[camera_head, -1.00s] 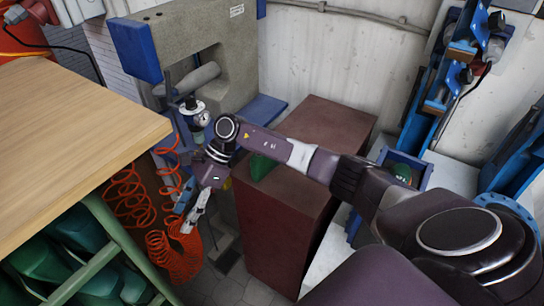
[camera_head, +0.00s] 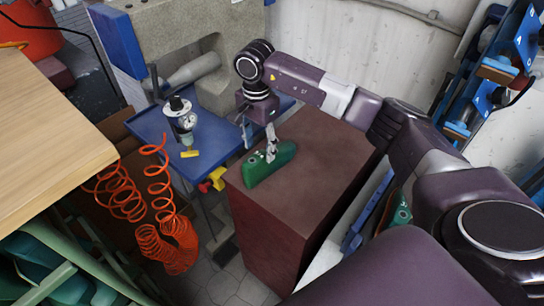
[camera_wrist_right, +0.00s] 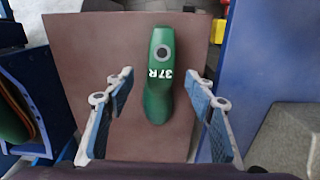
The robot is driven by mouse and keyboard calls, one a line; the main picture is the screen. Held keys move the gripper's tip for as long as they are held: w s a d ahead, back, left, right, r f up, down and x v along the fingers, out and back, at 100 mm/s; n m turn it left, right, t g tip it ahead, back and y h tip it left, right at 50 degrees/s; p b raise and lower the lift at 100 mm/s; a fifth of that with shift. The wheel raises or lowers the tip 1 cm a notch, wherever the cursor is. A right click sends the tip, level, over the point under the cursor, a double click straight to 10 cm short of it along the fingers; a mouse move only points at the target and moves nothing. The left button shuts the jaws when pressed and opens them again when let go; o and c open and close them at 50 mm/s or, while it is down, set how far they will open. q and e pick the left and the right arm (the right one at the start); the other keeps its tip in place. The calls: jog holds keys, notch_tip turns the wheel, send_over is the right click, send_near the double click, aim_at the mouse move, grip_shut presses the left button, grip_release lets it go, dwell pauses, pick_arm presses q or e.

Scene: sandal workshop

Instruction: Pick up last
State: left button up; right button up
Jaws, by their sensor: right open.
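A green shoe last (camera_head: 268,165) lies on top of a brown block-like stand (camera_head: 318,165). In the right wrist view the last (camera_wrist_right: 158,90) is marked "37R" and has a dark round hole near its far end. My right gripper (camera_head: 271,152) is at the last from above. In the right wrist view the open fingers of the right gripper (camera_wrist_right: 157,100) stand on either side of the last, with gaps on both sides. My left gripper is not in view.
A blue metal table (camera_head: 155,130) with a gauge (camera_head: 183,122) stands left of the stand. Orange coiled hoses (camera_head: 160,205) hang beside it. A wooden tabletop (camera_head: 50,140) is at left. More green lasts (camera_head: 60,285) lie below it. Blue machinery (camera_head: 495,80) is at right.

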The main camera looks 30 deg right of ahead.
aim_at(259, 156)
jog(key=f, duration=0.1)
jog(key=f+p, duration=0.2)
jog(key=shift+s+a, duration=0.15)
jog(key=shift+a, duration=0.1)
notch_tip(259, 156, down, 2)
jog(key=shift+d+f+p, duration=0.1)
jog(key=shift+f+p, duration=0.1)
jog(key=shift+p, duration=0.2)
jog(key=shift+f, duration=0.4)
jog(key=c, duration=0.3)
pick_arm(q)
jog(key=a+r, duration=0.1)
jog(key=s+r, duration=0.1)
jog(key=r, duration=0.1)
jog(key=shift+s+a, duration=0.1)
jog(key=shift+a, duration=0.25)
pick_arm(e)
jog(key=shift+r, duration=0.1)
jog(key=c, duration=0.9)
